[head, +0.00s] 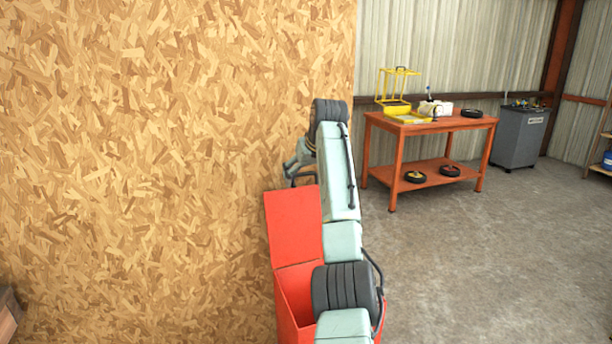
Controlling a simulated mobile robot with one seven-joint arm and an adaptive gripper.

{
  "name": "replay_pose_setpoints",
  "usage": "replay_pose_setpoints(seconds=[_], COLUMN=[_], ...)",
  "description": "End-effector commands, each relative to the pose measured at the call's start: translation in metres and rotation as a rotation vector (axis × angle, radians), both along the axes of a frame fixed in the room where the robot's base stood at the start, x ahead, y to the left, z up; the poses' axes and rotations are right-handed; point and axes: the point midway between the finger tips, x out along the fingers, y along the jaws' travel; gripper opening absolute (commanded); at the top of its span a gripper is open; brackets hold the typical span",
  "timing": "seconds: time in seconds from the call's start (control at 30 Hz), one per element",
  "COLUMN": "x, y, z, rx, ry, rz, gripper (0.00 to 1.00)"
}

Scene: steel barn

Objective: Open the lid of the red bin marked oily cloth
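The red bin (289,300) stands against the chipboard wall at the bottom middle of the head view. Its red lid (292,226) stands raised, upright, close to the wall, and the bin's mouth is open. My arm crosses in front of the bin's right side and hides part of the bin and the lid's right edge. No marking on the bin can be read from here. My gripper (299,172) is just above the lid's top edge, partly hidden by my arm. I cannot tell whether it touches the lid or whether its fingers are open.
The chipboard wall (150,150) fills the left side. An orange workbench (433,126) with a yellow rack (397,88) stands at the back right. The concrete floor (490,270) at the right is clear.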

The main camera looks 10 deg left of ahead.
Motion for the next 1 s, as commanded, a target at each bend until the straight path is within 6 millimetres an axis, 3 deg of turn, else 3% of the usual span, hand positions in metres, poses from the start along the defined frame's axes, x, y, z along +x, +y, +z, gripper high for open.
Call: replay_pose_setpoints(seconds=[0.37, 0.73, 1.0], x=[-0.005, -0.042, -0.057], y=[-0.004, -0.029, -0.039], z=[0.008, 0.069, 0.093], rx=[0.001, 0.001, 0.001], ry=[0.002, 0.0, 0.003], rz=[0.0, -0.001, -0.001], gripper=[0.78, 0.78, 0.78])
